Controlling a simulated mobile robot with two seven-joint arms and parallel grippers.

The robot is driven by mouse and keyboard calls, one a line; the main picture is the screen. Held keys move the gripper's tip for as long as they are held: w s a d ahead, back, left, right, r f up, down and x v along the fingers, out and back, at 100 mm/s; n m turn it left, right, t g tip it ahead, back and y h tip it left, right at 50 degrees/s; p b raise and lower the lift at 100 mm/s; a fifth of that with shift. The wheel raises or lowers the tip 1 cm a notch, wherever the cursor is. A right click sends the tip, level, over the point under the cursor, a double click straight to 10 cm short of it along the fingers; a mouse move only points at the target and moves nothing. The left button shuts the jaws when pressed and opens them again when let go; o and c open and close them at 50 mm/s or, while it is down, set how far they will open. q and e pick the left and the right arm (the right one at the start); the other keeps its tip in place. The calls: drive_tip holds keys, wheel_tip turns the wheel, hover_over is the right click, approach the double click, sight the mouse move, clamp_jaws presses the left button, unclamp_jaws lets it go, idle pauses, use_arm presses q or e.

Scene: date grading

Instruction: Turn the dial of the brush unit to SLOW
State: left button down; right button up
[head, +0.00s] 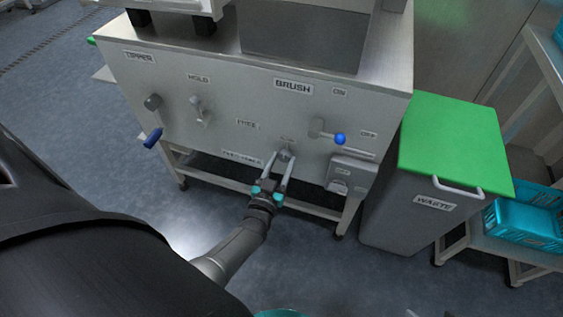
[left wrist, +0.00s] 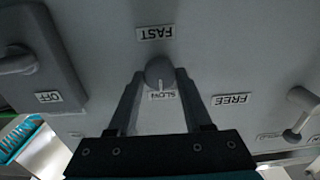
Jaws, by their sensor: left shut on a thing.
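The dial (head: 286,154) of the brush unit is a small grey round knob on the front of the steel panel. My left gripper (head: 281,163) reaches up to it, with its fingers on either side. In the left wrist view, which shows the labels upside down, my left gripper (left wrist: 160,78) is shut on the dial (left wrist: 158,70). The white pointer mark on the dial points at the SLOW label (left wrist: 163,96). The FAST label (left wrist: 155,33) is on the opposite side of the dial. My right gripper is not in view.
The BRUSH lever with a blue knob (head: 339,139) is right of the dial. The tipper lever with a blue grip (head: 153,138) and the hold lever (head: 201,112) are to the left. A grey waste bin with a green lid (head: 455,140) stands at the right, near teal crates (head: 530,222).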

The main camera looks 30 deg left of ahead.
use_arm(q)
drive_tip(key=shift+c, duration=1.6)
unclamp_jaws()
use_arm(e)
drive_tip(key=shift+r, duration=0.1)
use_arm(q)
drive_tip(key=shift+s, duration=0.15)
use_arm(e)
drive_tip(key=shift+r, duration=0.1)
use_arm(q)
drive_tip(key=shift+s+d, duration=0.1)
drive_tip(key=shift+s, duration=0.2)
drive_tip(key=p+v, duration=0.4)
drive_tip(key=v, duration=1)
drive_tip(key=shift+s, duration=0.15)
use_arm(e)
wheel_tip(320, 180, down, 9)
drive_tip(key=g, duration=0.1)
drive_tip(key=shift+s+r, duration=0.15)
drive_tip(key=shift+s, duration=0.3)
